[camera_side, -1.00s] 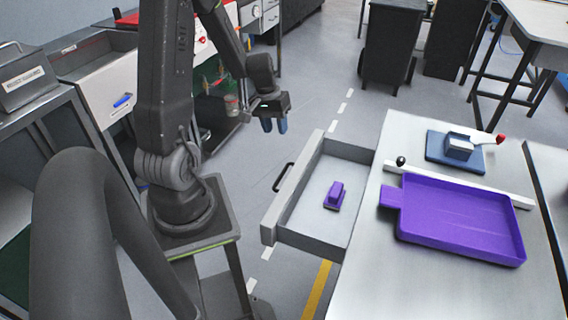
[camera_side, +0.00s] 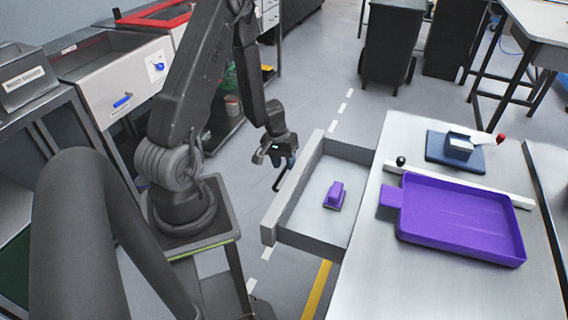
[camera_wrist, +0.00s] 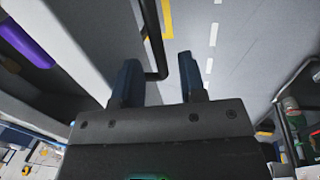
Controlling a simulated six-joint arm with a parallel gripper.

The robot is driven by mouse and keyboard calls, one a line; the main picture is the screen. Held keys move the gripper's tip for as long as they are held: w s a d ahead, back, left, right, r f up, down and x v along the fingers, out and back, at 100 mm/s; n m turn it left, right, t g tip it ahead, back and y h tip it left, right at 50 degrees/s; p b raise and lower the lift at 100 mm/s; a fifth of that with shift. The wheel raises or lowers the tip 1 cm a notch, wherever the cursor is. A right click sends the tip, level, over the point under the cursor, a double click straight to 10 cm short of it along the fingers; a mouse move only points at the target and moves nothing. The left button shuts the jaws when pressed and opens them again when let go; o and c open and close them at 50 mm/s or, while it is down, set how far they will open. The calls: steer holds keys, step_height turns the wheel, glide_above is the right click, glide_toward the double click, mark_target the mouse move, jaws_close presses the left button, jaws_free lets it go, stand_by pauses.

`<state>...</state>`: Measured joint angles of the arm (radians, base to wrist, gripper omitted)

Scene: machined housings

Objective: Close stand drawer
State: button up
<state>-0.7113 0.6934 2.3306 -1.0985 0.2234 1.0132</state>
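The stand drawer (camera_side: 281,207) is pulled open from the stand (camera_side: 375,250), with its grey front towards my arm. Its dark bar handle (camera_side: 279,184) is partly hidden by my gripper in the side view; the handle (camera_wrist: 152,40) also shows in the wrist view. My gripper (camera_side: 288,162) is at the far part of the handle, pointing down. In the wrist view my gripper (camera_wrist: 160,80) is open, with the handle's bent end appearing between its two blue fingers. Whether they touch it cannot be told.
A purple block (camera_side: 335,195) lies inside the drawer. A purple tray (camera_side: 455,220), a white bar (camera_side: 480,190) and a blue-based fixture (camera_side: 455,150) are on the stand top. Another cabinet with a blue-handled drawer (camera_side: 122,101) is at left. Floor beyond the drawer is clear.

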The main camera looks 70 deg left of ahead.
steer(key=shift+f, duration=0.35)
jaws_close()
stand_by(0.3)
